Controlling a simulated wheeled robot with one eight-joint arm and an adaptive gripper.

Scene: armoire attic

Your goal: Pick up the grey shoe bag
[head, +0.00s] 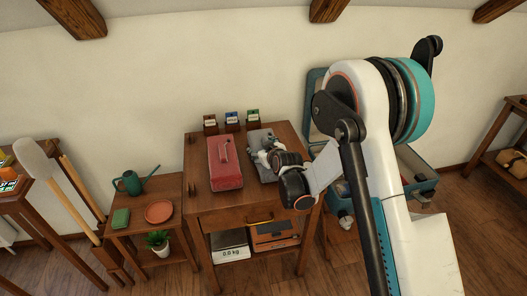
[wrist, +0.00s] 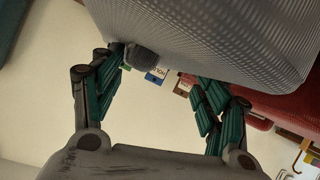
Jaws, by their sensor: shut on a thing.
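The grey shoe bag (head: 256,136) is at the right part of the wooden table top, beside a red bag (head: 226,170). My gripper (head: 267,153) is over it and hides much of it. In the wrist view the grey bag (wrist: 215,40) fills the top, with a fine ribbed surface and a small dark knob (wrist: 142,59) on its near edge. There my gripper (wrist: 158,68) has its teal-padded fingers apart, with their tips at the bag. It is shut on the bag. Whether the bag touches the table is hidden.
Three small labelled boxes (head: 232,121) stand along the table's back edge. An open blue case (head: 415,172) is to the right. A lower table (head: 135,225) at left holds a watering can (head: 130,183) and an orange plate (head: 159,211).

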